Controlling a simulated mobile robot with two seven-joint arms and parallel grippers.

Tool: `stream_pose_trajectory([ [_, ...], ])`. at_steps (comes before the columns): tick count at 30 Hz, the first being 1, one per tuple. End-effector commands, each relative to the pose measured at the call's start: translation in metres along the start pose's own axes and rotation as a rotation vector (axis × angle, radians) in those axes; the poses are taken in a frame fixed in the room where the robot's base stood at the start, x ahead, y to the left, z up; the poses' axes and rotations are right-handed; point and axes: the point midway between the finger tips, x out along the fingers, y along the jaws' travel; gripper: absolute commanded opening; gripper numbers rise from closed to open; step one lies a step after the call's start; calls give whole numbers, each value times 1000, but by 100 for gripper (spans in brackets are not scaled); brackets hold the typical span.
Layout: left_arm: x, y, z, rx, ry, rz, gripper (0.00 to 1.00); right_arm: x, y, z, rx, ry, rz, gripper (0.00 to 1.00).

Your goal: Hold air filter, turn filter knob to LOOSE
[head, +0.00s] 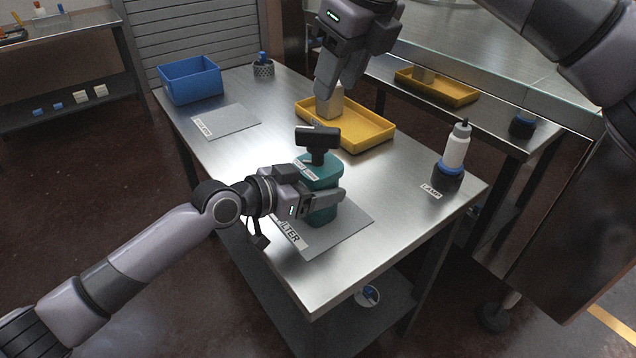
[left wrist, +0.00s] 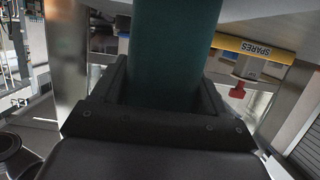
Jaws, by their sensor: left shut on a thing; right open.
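The teal air filter (head: 321,172) stands upright on a grey mat marked FILTER (head: 345,229) near the front of the steel table. A black T-shaped knob (head: 318,138) sits on its top, with small white labels below that I cannot read clearly. My left gripper (head: 325,203) is shut around the filter's body from the left. In the left wrist view the teal body (left wrist: 172,55) sits between the jaws. My right gripper (head: 326,98) is open, pointing down over the yellow tray behind the knob, apart from the knob. Its fingertips overlap a beige block (head: 333,106); I cannot tell whether they touch.
The yellow tray (head: 372,138) lies behind the filter. A blue bin (head: 190,82), a bare grey mat (head: 226,122) and a dark mesh cup (head: 263,70) are at the back left. A white bottle (head: 456,147) in a dark holder stands at the right edge. The left middle is clear.

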Motion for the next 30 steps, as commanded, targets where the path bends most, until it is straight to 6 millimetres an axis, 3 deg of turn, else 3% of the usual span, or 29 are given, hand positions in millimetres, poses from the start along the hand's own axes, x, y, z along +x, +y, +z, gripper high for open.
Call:
stream_pose_trajectory([
  [14, 0, 0, 0, 0, -1, 0, 32, 0, 0, 0, 0, 0, 0, 43],
  [15, 0, 0, 0, 0, -1, 0, 32, 0, 0, 0, 0, 0, 0, 49],
  [19, 0, 0, 0, 0, -1, 0, 32, 1, -1, -1, -22, -8, 24, 49],
  [30, 0, 0, 0, 0, 0, -1, 32, 9, -24, -16, -324, -199, 272, 49],
])
